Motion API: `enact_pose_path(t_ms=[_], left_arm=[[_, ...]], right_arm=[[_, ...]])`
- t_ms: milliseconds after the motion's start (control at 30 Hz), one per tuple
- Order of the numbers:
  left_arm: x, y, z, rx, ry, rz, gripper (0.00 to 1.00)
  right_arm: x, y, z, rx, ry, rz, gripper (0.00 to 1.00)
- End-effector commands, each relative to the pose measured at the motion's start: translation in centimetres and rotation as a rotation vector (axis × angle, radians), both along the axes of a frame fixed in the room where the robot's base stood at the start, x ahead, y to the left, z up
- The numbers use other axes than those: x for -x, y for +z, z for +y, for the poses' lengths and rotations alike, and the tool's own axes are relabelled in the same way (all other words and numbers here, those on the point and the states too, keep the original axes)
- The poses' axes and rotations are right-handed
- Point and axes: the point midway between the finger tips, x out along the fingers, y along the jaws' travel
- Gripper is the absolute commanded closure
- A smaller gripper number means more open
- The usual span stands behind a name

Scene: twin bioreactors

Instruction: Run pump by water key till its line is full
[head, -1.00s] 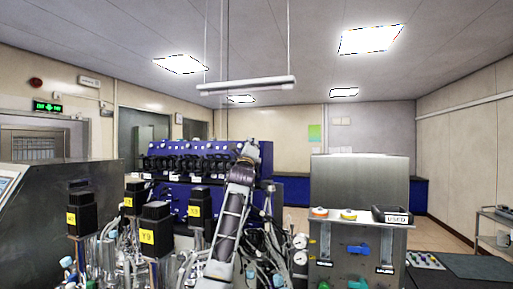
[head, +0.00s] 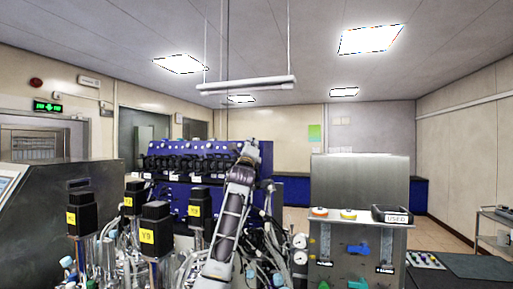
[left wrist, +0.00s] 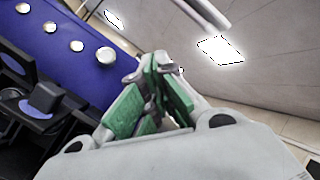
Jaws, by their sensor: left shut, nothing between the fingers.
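The blue pump bank (head: 188,150) stands at the back, with a row of black pump heads and small pale round keys along it. In the left wrist view its blue face (left wrist: 62,45) fills the left side, with several round silver keys (left wrist: 77,46) in a row. I cannot tell which key is the water key, and no pump line's filling can be made out. My left gripper (head: 249,150) is raised at the right end of the bank. In the left wrist view its green-padded fingers (left wrist: 158,66) are shut and empty, to the right of the keys, with no visible contact. My right gripper is not in view.
Black motor tops with yellow labels (head: 155,236), glass vessels and tangled tubing crowd the front left. A grey panel with valves and gauges (head: 358,240) stands at right, with a tray marked USED (head: 391,214) on its ledge. Open floor lies beyond at right.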

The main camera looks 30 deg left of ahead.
Motion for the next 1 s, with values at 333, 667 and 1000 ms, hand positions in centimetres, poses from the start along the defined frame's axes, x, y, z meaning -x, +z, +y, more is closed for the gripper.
enact_pose_path(t_ms=[333,667,1000], left_arm=[[2.0,0.5,-0.5,-0.002,0.002,-0.001,1.00],[2.4,0.6,-0.6,-0.001,0.001,0.000,1.00],[3.1,0.9,-0.6,-0.002,0.003,-0.002,1.00]], right_arm=[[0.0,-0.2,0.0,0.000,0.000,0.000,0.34],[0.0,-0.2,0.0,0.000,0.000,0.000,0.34],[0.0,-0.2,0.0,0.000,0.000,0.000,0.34]])
